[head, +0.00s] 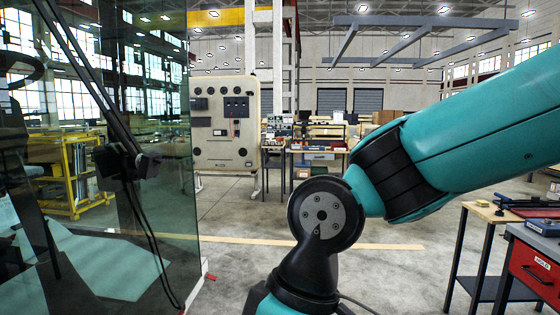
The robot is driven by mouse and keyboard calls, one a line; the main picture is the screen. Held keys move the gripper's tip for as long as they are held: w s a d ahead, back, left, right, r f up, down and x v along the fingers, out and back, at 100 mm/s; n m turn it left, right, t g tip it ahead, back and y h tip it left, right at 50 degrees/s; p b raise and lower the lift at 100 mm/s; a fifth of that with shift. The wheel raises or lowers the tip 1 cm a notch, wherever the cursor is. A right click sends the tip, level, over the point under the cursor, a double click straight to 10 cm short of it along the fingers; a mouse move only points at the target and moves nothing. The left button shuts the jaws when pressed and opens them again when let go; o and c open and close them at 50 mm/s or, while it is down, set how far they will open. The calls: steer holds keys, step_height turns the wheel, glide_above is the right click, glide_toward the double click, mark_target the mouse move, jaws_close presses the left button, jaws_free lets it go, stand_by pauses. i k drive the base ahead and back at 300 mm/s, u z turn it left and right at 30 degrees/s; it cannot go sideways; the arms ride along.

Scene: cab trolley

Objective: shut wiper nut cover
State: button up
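A dark glass pane (185,150) of the cab fills the left of the head view. Black wiper arms (88,68) run down across it from the top left to a black block (122,163). A small dark piece juts to the right from that block. I cannot tell whether this piece is the nut cover, or whether a cover there is open or shut. A thin black strip or cable runs from the block down to the pane's lower edge. My arm crosses the right half of the view, and my gripper is outside the frame.
A beige panel board (224,125) stands behind the pane's right edge. A wooden bench (490,212) and a red-drawer cabinet (533,272) stand at the right. A yellow rack (65,175) shows through the glass. Open floor (235,215) lies between the pane and my arm.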

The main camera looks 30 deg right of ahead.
mark_target(149, 168)
steer(key=u, duration=0.1)
steer(key=k, duration=0.25)
steer(key=z, duration=1.3)
steer(key=i, duration=0.7)
steer(key=u, duration=0.6)
steer(key=i, duration=0.55)
steer(key=u, duration=0.7)
